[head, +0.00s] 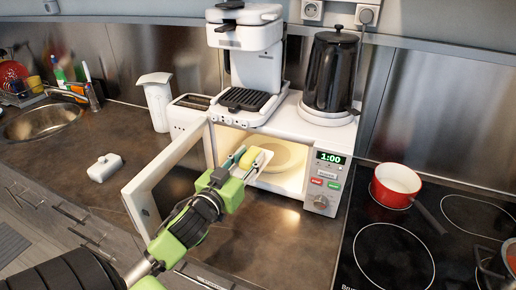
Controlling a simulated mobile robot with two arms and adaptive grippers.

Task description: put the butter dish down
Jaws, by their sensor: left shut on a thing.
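My left gripper (236,178) is shut on the butter dish (262,161), a small white dish with a yellow block of butter (249,158) on it. It holds the dish at the mouth of the open white microwave (328,155). The inside is lit, and a round plate (290,154) lies behind the dish. The gripper hides the near end of the dish, and I cannot tell whether the dish touches anything below. A white lid-like piece (105,167) lies on the counter at left. My right gripper is out of view.
The microwave door (167,168) stands open to the left of my gripper. A white appliance (246,60) and a black kettle (332,72) stand on top. A red pot (395,185) sits on the hob at right. The counter (90,135) at left has free room.

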